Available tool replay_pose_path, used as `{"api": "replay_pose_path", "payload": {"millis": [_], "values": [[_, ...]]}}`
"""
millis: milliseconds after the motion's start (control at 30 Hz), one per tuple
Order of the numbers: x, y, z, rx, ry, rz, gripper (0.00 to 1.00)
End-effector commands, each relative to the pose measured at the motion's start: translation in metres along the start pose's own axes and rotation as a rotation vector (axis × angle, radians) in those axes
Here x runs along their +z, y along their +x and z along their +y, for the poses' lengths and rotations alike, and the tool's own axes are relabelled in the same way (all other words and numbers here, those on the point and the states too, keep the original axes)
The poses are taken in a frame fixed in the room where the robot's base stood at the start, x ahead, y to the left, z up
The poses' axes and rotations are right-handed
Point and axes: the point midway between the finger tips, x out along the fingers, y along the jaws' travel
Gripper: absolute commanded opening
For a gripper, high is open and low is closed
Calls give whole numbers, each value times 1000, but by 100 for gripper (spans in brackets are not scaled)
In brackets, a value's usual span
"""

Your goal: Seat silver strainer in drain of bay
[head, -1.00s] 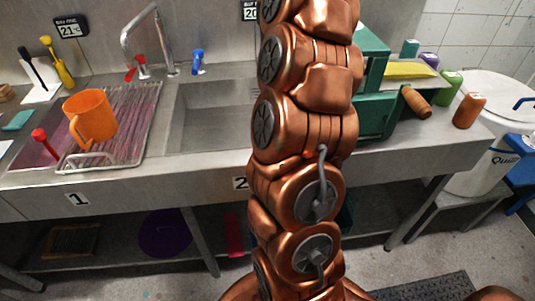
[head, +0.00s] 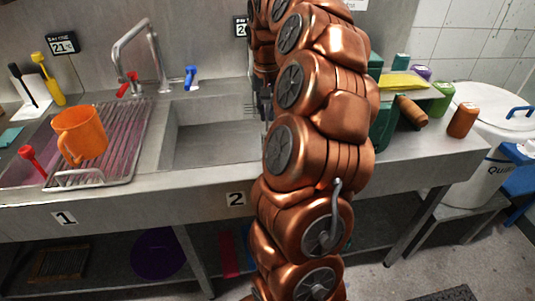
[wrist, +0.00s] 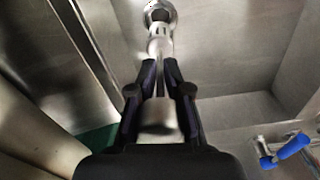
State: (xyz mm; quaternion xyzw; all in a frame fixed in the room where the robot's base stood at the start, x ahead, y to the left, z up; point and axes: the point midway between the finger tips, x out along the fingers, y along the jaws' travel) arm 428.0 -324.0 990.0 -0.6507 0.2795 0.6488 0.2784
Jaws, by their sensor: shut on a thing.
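My gripper (wrist: 159,68) is shut on a silver piece, the strainer (wrist: 159,44), whose narrow part shows between and beyond the dark fingertips in the wrist view. Just past it is a round metal ring with a dark centre (wrist: 160,13), which looks like the drain; I cannot tell whether the strainer touches it. In the head view my gripper (head: 264,100) is a dark shape at the right side of the bay 2 basin (head: 205,143), mostly hidden by my copper arm. The strainer is hidden there.
Bay 1 at left holds a wire rack (head: 121,147) with an orange mug (head: 80,135) on it. A tap (head: 129,58) and a blue lever (head: 190,77) stand behind the basins. Green containers and bottles, including an orange one (head: 462,120), are at right.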

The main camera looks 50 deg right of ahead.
Motion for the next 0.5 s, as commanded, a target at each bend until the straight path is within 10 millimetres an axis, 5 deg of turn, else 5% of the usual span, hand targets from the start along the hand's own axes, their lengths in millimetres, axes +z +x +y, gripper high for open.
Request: {"api": "replay_pose_path", "payload": {"millis": [500], "values": [[1, 57, 0, 0, 0, -5, 0]]}}
